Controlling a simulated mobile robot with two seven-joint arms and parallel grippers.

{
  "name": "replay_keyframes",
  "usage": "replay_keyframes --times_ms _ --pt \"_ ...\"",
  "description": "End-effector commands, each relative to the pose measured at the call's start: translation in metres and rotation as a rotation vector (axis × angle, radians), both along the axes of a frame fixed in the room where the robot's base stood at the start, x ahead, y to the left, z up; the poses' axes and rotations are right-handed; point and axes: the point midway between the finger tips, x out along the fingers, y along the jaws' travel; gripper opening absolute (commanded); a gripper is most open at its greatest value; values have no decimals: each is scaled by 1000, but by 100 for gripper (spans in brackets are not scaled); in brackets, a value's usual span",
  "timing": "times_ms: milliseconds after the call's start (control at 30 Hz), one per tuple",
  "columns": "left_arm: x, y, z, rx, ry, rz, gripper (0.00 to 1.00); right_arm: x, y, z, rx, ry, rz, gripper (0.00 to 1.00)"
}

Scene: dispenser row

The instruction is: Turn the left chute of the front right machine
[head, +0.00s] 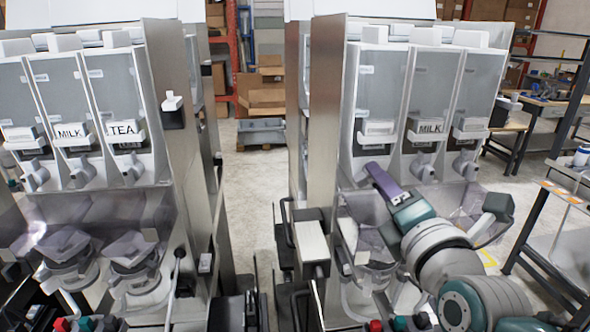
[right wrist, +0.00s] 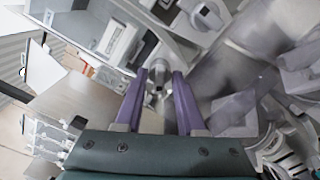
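The front right machine (head: 325,110) has three tall canisters side by side, each with a grey chute at its bottom. Its middle chute (head: 422,168) and right chute (head: 464,165) show in the head view. The left chute is mostly hidden behind my right gripper (head: 380,180) there. In the right wrist view the left chute (right wrist: 158,84) shows between the two purple fingers of my right gripper (right wrist: 159,76), which stand apart on either side of it. I see gaps beside it; I cannot tell whether a finger touches it. My left gripper is not in view.
A second machine (head: 165,110) with MILK and TEA labels stands at the left. Clear plastic funnels (head: 375,245) sit below the right machine's chutes. A floor gap separates the machines. A dark metal rack (head: 545,225) stands at the right.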

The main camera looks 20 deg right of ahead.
Motion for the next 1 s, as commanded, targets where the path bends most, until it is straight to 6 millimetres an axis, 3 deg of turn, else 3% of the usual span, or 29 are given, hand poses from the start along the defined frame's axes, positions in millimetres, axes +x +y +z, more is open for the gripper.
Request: replay_keyframes --times_ms 33,333,767,1000 --pt "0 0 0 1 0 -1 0 0 0 0 0 0 0 32" --pt "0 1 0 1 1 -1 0 0 0 0 0 0 0 0" --pt "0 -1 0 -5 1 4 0 0 0 0 28 -7 0 0" --pt "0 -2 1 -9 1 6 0 0 0 0 150 -36 0 0"
